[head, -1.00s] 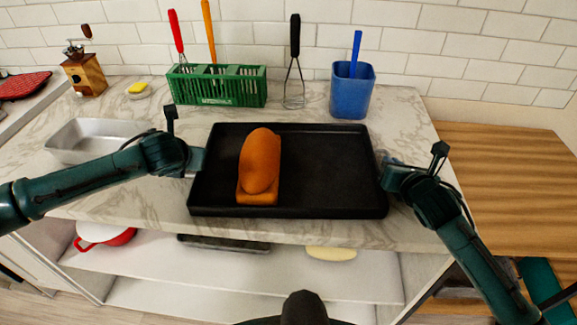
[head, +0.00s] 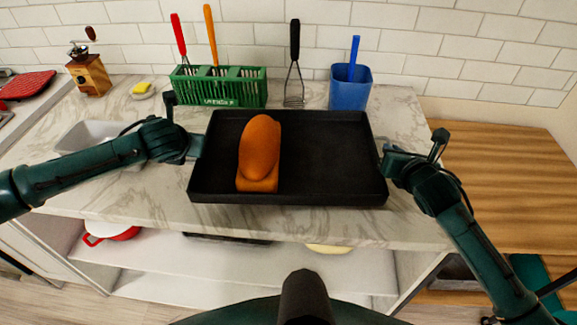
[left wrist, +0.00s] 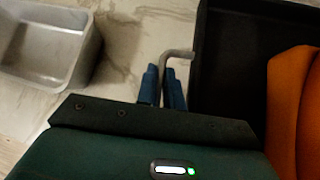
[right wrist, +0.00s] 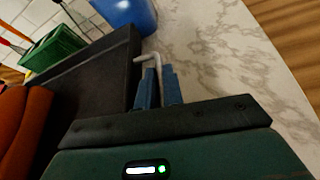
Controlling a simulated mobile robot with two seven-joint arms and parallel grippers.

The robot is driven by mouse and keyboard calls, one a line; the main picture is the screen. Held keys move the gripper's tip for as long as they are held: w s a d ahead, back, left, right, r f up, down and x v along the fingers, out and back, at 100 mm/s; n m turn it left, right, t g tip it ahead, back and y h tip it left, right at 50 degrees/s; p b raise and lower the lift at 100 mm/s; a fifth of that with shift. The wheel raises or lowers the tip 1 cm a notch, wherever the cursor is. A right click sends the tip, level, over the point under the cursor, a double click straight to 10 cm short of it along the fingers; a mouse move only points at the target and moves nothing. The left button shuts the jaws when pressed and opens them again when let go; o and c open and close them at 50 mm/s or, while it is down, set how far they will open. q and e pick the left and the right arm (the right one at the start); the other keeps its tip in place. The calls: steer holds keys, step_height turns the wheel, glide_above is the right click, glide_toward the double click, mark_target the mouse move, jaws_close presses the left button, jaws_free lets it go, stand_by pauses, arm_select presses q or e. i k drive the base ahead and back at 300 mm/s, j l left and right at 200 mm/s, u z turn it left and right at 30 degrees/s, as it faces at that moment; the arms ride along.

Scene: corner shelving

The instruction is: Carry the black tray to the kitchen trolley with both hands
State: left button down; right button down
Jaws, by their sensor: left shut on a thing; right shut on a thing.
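The black tray (head: 325,165) is in the middle of the head view, over the marble counter. An orange object (head: 259,153) with a rounded top stands on its left part. My left gripper (head: 197,146) is at the tray's left side; in the left wrist view its blue fingers (left wrist: 163,82) are shut on a grey bent handle (left wrist: 178,54). My right gripper (head: 383,160) is at the tray's right side; in the right wrist view its fingers (right wrist: 158,82) are shut on the other handle (right wrist: 147,58). The tray appears raised and roughly level. The kitchen trolley cannot be made out for certain.
A wooden surface (head: 500,180) lies to the right. A shelf (head: 200,265) below holds a red pot (head: 110,232).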

mark_target(513, 174)
steer(key=k+l, duration=0.1)
steer(key=l, duration=0.6)
steer(key=k+l, duration=0.15)
steer(key=l, duration=0.15)
steer(key=l+z, duration=0.1)
steer(key=l, duration=0.95)
steer(key=i+l, duration=0.1)
steer(key=l, duration=0.45)
steer(key=i+l, duration=0.6)
